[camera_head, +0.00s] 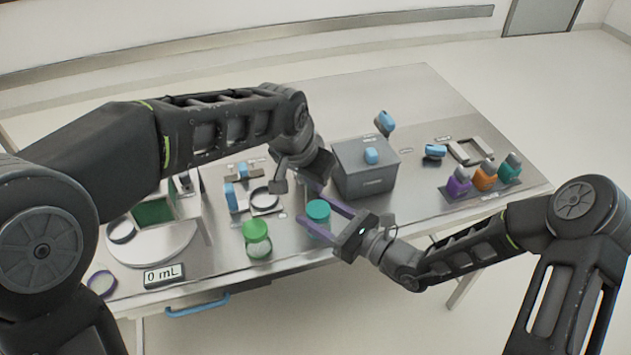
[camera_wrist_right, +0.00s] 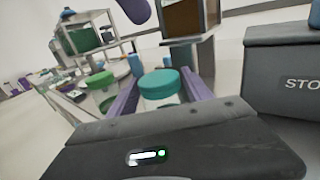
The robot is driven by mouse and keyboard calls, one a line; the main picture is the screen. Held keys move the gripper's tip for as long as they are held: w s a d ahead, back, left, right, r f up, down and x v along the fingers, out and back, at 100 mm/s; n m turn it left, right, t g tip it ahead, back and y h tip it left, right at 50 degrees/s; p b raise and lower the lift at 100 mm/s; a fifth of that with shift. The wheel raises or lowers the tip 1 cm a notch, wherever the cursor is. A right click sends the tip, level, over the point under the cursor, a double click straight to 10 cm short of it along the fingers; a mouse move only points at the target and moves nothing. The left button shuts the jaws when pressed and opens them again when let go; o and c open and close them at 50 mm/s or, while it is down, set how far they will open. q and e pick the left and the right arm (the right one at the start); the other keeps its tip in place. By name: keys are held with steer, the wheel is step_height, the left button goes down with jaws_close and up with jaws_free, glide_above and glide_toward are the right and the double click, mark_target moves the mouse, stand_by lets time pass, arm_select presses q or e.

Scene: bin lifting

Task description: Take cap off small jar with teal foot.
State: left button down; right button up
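A small clear jar with a teal cap (camera_head: 318,210) stands near the table's front edge. It also shows in the right wrist view (camera_wrist_right: 160,86), straight ahead between two purple fingers. My right gripper (camera_head: 312,204) has its fingers spread on either side of this jar, with no clear grip on it. My left gripper (camera_head: 304,184) hangs just above and behind the jar; one purple finger of it (camera_wrist_right: 134,10) shows at the top of the right wrist view. Its opening is hidden. The jar's foot is largely hidden by the fingers.
A green-capped jar (camera_head: 256,240) stands left of the teal-capped one. A grey box (camera_head: 366,180) is behind on the right. A rack (camera_head: 482,193) holds purple, orange and teal grey-topped bottles. A white round platform (camera_head: 150,248) and a 0 mL display (camera_head: 164,275) are left.

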steer(key=o, duration=0.3)
steer(key=shift+r, duration=0.1)
steer(key=shift+d, duration=0.15)
arm_select(q)
step_height(320, 180, up, 2)
steer(key=shift+r+p, duration=0.1)
steer(key=shift+p, duration=1)
arm_select(e)
steer(key=v, duration=1.1)
steer(key=shift+s+d, duration=0.25)
steer(key=shift+s, duration=0.1)
arm_select(q)
steer(key=shift+d, duration=0.1)
arm_select(e)
steer(key=shift+d, duration=0.1)
